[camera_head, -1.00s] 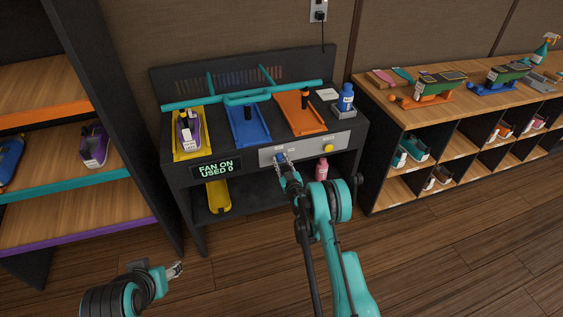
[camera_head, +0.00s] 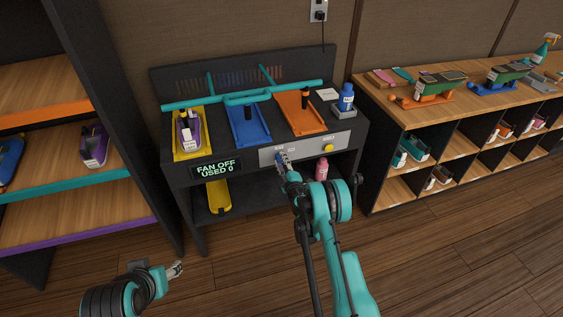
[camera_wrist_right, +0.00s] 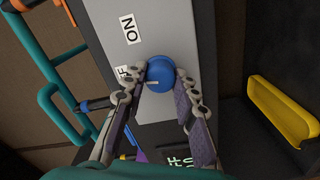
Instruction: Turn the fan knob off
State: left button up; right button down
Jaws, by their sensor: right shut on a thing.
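The blue fan knob (camera_wrist_right: 161,74) sits on the grey control panel (camera_head: 310,147) of the dark cabinet. In the right wrist view its white mark points toward the partly covered OFF label (camera_wrist_right: 123,73), and the ON label (camera_wrist_right: 130,29) is clear. My right gripper (camera_head: 281,157) is shut on the knob, with one finger on each side of it in the wrist view (camera_wrist_right: 160,84). The display (camera_head: 216,168) reads FAN OFF, USED 0. My left gripper (camera_head: 176,269) is at the lower left, away from the cabinet; its jaws are too small to judge.
A yellow button (camera_head: 328,148) is on the same panel. Yellow, blue (camera_head: 248,125) and orange (camera_head: 300,113) trays lie on the cabinet top, with a blue bottle (camera_head: 346,98) at right. A pink bottle (camera_head: 321,170) stands below. Shelves flank both sides; the floor in front is open.

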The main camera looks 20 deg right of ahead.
jog(key=shift+n, duration=1.1)
jog(key=c, duration=1.2)
grip_release()
